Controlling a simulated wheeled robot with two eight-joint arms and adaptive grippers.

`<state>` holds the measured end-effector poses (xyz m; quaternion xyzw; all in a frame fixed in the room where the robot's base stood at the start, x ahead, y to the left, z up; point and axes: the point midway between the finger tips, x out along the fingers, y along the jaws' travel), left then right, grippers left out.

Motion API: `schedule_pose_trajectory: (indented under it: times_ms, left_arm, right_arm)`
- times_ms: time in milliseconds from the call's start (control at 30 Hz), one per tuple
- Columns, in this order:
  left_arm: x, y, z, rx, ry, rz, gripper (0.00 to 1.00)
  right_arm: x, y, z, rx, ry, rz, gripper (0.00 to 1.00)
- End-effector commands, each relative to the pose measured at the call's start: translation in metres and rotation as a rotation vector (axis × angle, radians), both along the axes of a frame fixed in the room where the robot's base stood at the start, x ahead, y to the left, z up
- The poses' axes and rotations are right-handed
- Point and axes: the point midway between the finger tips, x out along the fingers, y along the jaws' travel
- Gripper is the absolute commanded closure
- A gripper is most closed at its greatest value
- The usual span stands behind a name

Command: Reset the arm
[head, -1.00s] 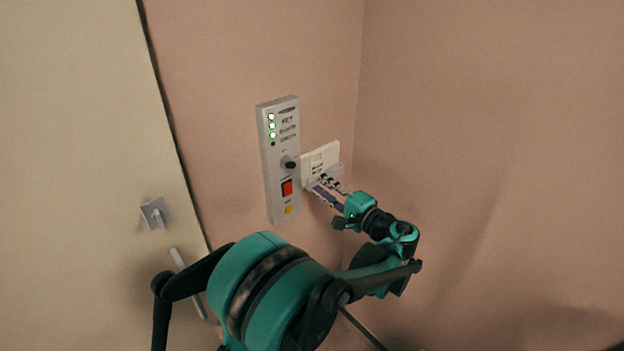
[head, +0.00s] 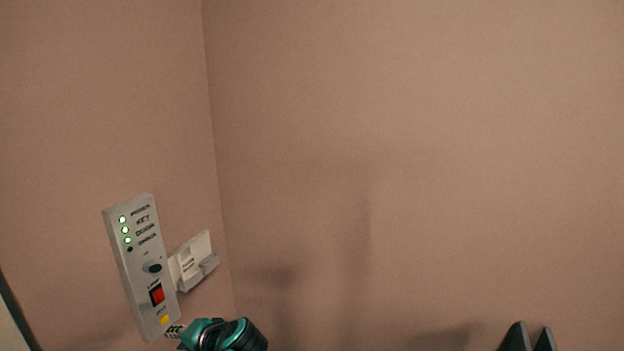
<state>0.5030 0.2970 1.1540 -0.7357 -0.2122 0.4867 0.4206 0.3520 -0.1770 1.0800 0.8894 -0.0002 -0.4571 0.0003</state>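A white wall fitting (head: 192,262) sits just right of the panel, near the room's corner. The pink right wall (head: 420,150) is bare, with soft shadows low down. A pale edge shows at the far lower left.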

Motion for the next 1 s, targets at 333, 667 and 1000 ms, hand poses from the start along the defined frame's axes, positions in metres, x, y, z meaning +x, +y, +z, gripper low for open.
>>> schedule_pose_trajectory:
  times_ms: [333, 667, 1000]
  left_arm:
    - [-0.117, -0.073, -0.089, -0.687, -0.106, -0.012, 0.72]
    - [-0.151, -0.118, -0.11, -0.98, -0.202, 0.008, 0.72]
    - [-0.151, -0.119, -0.11, -0.985, -0.203, 0.008, 0.72]
  right_arm:
    - [0.0, 0.0, -0.029, 0.0, 0.0, 0.0, 0.29]
    - [0.0, 0.0, -0.037, 0.0, 0.0, 0.0, 0.29]
    - [0.0, 0.0, -0.037, 0.0, 0.0, 0.0, 0.29]
